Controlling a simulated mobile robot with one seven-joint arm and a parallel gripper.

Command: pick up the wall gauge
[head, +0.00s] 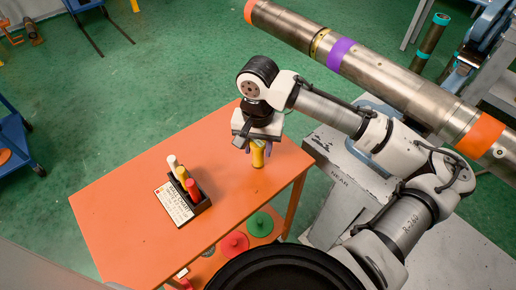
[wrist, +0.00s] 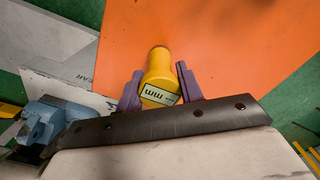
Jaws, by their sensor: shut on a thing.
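The wall gauge (head: 258,155) is a yellow, rounded body with a pale label. It is at the right side of the orange table (head: 125,215), under my gripper (head: 257,147). In the wrist view the gauge (wrist: 160,75) stands between the two purple fingers of my gripper (wrist: 160,88), and its label with dark letters faces the camera. My gripper is shut on the gauge. I cannot tell whether the gauge's lower end touches the table top.
A black holder (head: 201,207) with white, yellow and red sticks stands left of the gauge, with a printed card (head: 174,204) beside it. A long steel pipe (head: 400,95) with coloured bands crosses the upper right, above a grey base (head: 330,160). The table's left part is clear.

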